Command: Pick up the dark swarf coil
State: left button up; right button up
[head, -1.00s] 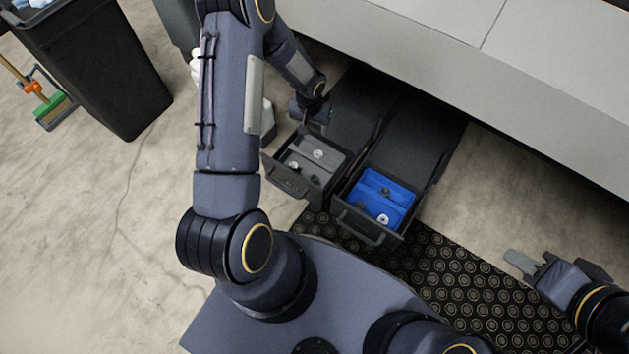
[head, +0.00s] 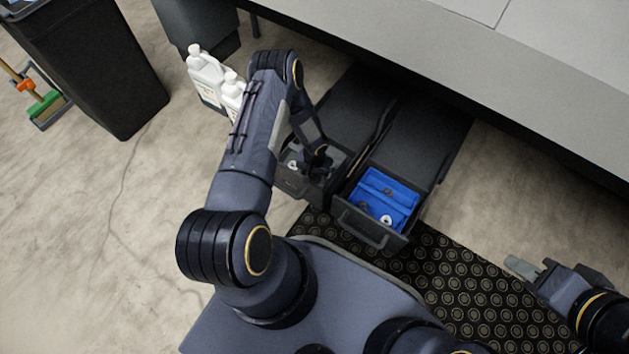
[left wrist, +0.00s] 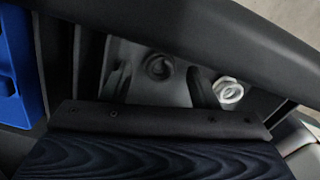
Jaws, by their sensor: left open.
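My left gripper (head: 318,160) is low over the left drawer (head: 290,183) in the head view, jaws open. In the left wrist view a dark round coil (left wrist: 158,66), apparently the swarf coil, lies on a grey surface in the drawer. The dark fingers of my left gripper (left wrist: 162,86) show on either side of it, apart from it. In the head view my gripper and wrist hide most of that drawer's inside, and I cannot make out the coil there. My right gripper (head: 525,268) is far off at the right; its jaw gap is unclear.
A pale metal nut (left wrist: 228,90) lies just right of the fingers in the wrist view. The right drawer (head: 372,231) holds a blue tray (head: 397,192) with small parts. White bottles (head: 207,75) and a black bin (head: 100,70) stand left.

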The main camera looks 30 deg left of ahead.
pick_arm(q)
jog(key=shift+f, duration=0.55)
jog(key=shift+r, duration=0.1)
pick_arm(e)
jog(key=shift+f, duration=0.2)
